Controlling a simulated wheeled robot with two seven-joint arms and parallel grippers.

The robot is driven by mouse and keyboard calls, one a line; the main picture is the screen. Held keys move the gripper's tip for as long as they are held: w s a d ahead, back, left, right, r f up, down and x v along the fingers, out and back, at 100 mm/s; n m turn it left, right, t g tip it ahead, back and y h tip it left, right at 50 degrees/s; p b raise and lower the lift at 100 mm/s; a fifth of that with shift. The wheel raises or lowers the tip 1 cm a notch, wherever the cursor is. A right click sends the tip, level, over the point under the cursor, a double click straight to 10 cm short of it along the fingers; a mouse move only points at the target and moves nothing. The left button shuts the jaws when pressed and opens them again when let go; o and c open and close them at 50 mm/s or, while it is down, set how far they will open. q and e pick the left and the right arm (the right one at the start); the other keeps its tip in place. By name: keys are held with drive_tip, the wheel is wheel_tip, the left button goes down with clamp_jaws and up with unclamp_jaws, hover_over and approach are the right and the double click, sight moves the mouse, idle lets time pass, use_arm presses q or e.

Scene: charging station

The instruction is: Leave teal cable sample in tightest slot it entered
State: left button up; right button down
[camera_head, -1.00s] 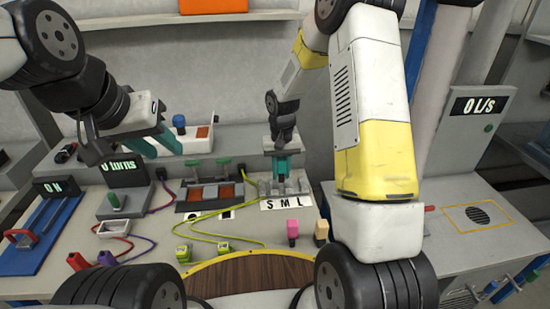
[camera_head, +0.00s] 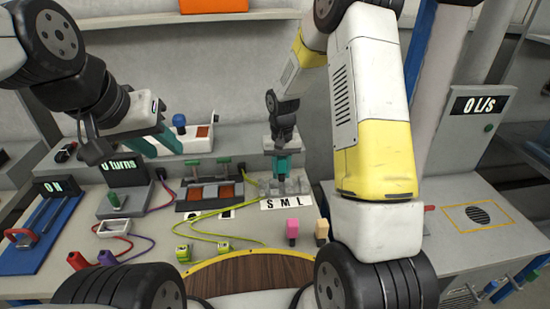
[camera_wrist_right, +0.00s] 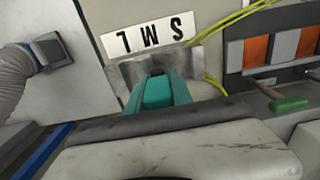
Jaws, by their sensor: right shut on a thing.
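The grey slot block (camera_head: 300,184) stands at the back of the bench behind a white S M L label (camera_head: 285,203). My right gripper (camera_head: 281,172) points down at the block. In the right wrist view its teal fingers (camera_wrist_right: 160,95) are shut on a teal piece (camera_wrist_right: 157,92), the cable sample, between block walls (camera_wrist_right: 125,72). It lines up roughly with the letter M. The sample's lower end is hidden, so I cannot tell how deep it sits. My left gripper (camera_head: 154,145) is open and empty, above the back left of the bench.
Left of the block is a dark tray with orange pads (camera_head: 208,192); a yellow-green cable (camera_head: 205,232) runs in front. Pink (camera_head: 292,228) and tan (camera_head: 321,229) pieces stand nearer. A wall rises close behind. My right arm covers the bench's right part.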

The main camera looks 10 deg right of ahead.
sight(281, 158)
drive_tip(key=shift+f, duration=1.05)
drive_tip(key=c, duration=1.1)
unclamp_jaws()
drive_tip(key=shift+o, duration=0.2)
drive_tip(key=shift+r, duration=3.9)
